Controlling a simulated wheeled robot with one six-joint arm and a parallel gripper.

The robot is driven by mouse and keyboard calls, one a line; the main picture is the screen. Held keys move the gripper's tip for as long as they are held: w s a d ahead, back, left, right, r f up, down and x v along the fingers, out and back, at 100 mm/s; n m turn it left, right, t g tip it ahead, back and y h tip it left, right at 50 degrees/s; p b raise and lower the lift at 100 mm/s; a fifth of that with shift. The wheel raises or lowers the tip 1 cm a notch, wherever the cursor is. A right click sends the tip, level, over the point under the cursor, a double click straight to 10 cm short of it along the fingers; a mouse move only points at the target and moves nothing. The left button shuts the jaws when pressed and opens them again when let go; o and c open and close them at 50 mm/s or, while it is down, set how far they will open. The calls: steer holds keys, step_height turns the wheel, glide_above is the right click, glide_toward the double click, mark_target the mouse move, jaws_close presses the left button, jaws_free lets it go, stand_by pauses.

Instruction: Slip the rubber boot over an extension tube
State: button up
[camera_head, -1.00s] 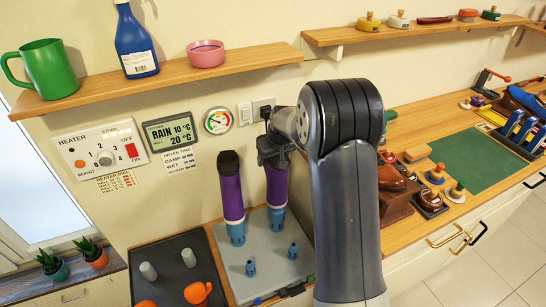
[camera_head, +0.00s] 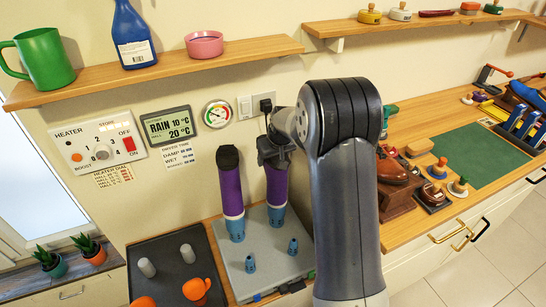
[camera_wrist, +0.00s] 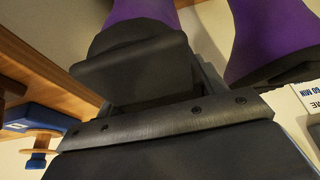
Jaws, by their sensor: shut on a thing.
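A purple rubber boot (camera_head: 276,186) hangs upside down at the back right of the grey dryer base (camera_head: 222,263). My gripper (camera_head: 273,152) is shut on its dark sole end, at the top. The boot's lower end meets a blue extension tube (camera_head: 277,216); how far it sits over the tube I cannot tell. In the wrist view the held boot (camera_wrist: 137,12) shows behind my dark jaws. A second purple boot (camera_head: 231,189) stands upside down on another blue tube (camera_head: 237,230) to the left. It also shows in the wrist view (camera_wrist: 272,35).
Two short blue nozzles (camera_head: 250,264) stand at the front of the base. A dark tray (camera_head: 170,282) with grey pegs and orange items lies to the left. A wooden shelf (camera_head: 150,82) with a mug, bottle and bowl runs above. Shoe-care items fill the counter at right.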

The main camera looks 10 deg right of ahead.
steer(key=shift+f, duration=0.4)
steer(key=o, duration=1.3)
steer(key=b+v, duration=0.1)
steer(key=v, duration=1)
steer(key=shift+f, duration=0.15)
steer(key=x, duration=1)
steer(key=shift+w+a+f+p, duration=0.1)
steer(key=shift+w+f+p, duration=0.1)
steer(key=shift+f+p, duration=0.15)
steer(key=shift+r, duration=0.5)
steer(key=shift+s, duration=0.1)
